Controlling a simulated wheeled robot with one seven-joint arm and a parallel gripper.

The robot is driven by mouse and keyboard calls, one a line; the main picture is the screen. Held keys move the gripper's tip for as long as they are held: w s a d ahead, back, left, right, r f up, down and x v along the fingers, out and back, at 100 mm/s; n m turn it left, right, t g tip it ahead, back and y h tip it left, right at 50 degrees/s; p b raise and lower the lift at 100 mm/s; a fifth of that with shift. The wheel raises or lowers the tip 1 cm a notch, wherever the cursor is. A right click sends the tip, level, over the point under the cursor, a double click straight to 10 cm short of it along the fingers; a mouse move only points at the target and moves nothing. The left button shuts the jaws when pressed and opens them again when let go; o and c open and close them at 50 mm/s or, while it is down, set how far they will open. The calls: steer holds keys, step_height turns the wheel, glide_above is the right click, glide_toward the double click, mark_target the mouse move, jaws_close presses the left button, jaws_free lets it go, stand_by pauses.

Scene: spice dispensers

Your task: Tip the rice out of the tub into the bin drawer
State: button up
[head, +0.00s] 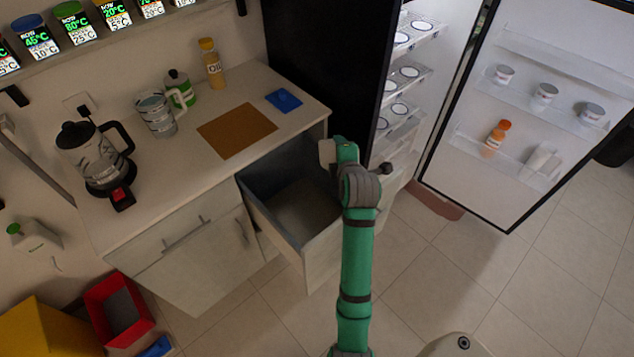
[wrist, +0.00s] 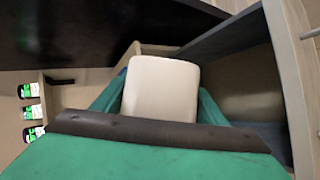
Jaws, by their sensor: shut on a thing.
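My gripper (head: 333,153) is shut on a white tub (wrist: 163,88), with a green finger on each side of it in the wrist view. In the head view only a pale piece of the tub (head: 325,152) shows beside the gripper. The bin drawer (head: 270,225) is pulled out under the counter, and its inside looks empty where I can see it. The gripper is at the drawer's far right side in the head view. A drawer wall (wrist: 232,36) shows right of the tub in the wrist view. The tub's mouth and any rice are hidden.
The counter holds a kettle (head: 92,155), a patterned mug (head: 156,114), an oil bottle (head: 211,63), a brown board (head: 237,130) and a blue lid-like piece (head: 284,100). An open fridge door (head: 540,120) stands at the right. A red bin (head: 118,310) sits lower left.

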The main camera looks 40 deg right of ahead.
steer(key=shift+a+r+n+h+p, duration=0.25)
steer(key=shift+a+n+h+p, duration=0.2)
steer(key=shift+h+p, duration=0.1)
stand_by(0.4)
steer(key=shift+w+a, duration=0.25)
steer(key=shift+w, duration=0.05)
steer(key=shift+s+d+h, duration=0.25)
steer(key=shift+s+d, duration=0.05)
steer(key=shift+a+r+n, duration=0.1)
steer(key=shift+a+n, duration=0.1)
steer(key=shift+n, duration=0.05)
steer(key=shift+w+a, duration=0.25)
steer(key=shift+w, duration=0.05)
steer(key=shift+s, duration=0.2)
steer(key=shift+w+a+r+n+h, duration=0.1)
steer(key=shift+w+a+n+h, duration=0.05)
steer(key=shift+a+n+h, duration=0.15)
steer(key=shift+w, duration=0.1)
